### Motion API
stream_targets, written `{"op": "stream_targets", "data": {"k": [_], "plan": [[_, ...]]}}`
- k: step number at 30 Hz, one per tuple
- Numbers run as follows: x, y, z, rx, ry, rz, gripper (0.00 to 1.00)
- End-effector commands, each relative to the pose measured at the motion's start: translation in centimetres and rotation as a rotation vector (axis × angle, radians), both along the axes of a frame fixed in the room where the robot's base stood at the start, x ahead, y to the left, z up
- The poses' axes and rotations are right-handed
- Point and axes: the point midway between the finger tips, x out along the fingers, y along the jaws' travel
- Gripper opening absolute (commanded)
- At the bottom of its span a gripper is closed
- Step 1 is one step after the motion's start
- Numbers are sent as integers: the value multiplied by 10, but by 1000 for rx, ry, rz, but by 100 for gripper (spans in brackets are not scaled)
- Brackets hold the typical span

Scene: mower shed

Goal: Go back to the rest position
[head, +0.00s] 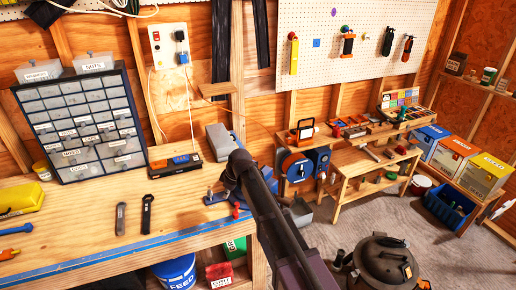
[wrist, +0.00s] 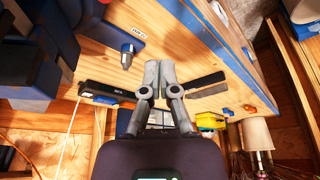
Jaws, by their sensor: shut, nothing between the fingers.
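My gripper (wrist: 160,76) shows in the wrist view with both grey fingers together and nothing between them. It is over the wooden workbench (wrist: 195,45). In the head view my dark arm reaches up from the bottom to the right end of the workbench (head: 180,215); the fingers cannot be made out clearly there. Two slim hand tools, a grey one (head: 120,219) and a black one (head: 147,213), lie on the bench left of the arm. I cannot tell how far the fingertips are above the bench top.
A blue-framed drawer cabinet (head: 82,122) and a dark tray (head: 174,165) stand at the bench's back. A yellow case (head: 20,199) lies at the left. A low wooden bench (head: 355,160) and a round dark machine (head: 384,262) are at the right. Carpet between them is partly clear.

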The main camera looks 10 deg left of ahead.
Motion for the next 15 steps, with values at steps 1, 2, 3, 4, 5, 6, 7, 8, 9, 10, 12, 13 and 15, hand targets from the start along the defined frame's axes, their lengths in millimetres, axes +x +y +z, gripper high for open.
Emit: {"op": "stream_targets", "data": {"k": [1, 2, 3, 4, 5, 6, 7, 8, 9, 10, 12, 13, 15], "plan": [[0, 0, 0, 0, 0, 0, 0], [0, -1, 0, 0, 0, -1, 0], [0, -3, -1, -2, 2, -7, 0], [0, -6, -1, -3, 3, -13, 0], [0, -10, -2, -4, 5, -21, 0], [1, -16, -3, -8, 8, -35, 0], [1, -21, -4, -11, 11, -48, 0], [0, -28, -5, -14, 14, -63, 0], [0, -38, -7, -18, 20, -88, 0], [1, -47, -9, -23, 25, -109, 0], [0, -71, -13, -35, 39, -169, 0], [0, -83, -15, -41, 46, -198, 0], [-2, -112, -20, -56, 63, -273, 0]]}}
